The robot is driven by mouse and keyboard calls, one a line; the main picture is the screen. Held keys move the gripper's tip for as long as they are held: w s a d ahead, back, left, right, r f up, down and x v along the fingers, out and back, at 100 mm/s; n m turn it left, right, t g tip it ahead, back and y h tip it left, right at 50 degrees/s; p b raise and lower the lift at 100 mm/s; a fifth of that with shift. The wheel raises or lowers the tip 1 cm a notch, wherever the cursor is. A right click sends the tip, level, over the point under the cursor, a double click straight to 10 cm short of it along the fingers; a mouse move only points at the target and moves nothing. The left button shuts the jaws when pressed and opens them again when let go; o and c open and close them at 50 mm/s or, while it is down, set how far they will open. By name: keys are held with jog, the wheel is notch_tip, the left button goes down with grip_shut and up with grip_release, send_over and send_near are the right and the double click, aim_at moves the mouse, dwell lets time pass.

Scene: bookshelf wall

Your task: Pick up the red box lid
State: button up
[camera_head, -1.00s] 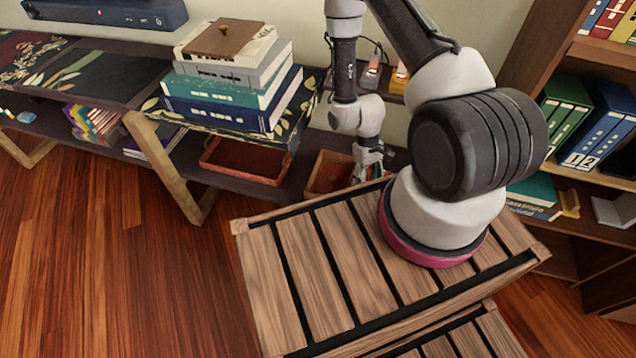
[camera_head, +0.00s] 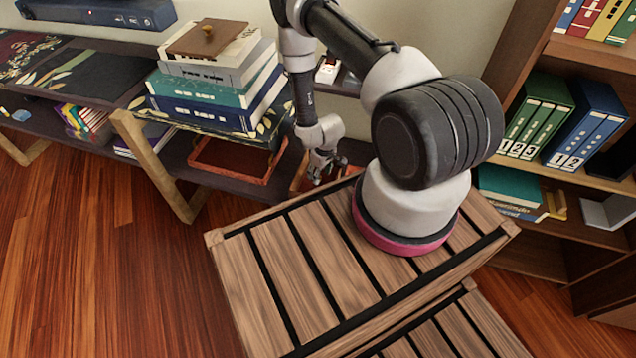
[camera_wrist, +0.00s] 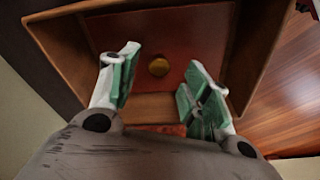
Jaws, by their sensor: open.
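My gripper (camera_wrist: 157,80) is open and empty. Its two green-padded fingers stand apart to the left and right of the knob, touching nothing that I can see. In the head view my gripper (camera_head: 325,172) is over the small reddish box (camera_head: 299,178) on the lower shelf, which it partly hides. The lid cannot be made out there.
An open red-brown tray (camera_head: 235,160) stands left of the small box on the lower shelf. A slatted wooden crate (camera_head: 300,275) is in front. A bookcase (camera_head: 535,60) stands at right.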

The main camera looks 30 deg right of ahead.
jog(key=shift+w+f, duration=0.2)
jog(key=shift+f, duration=1.3)
grip_shut()
jog(key=shift+r, duration=0.1)
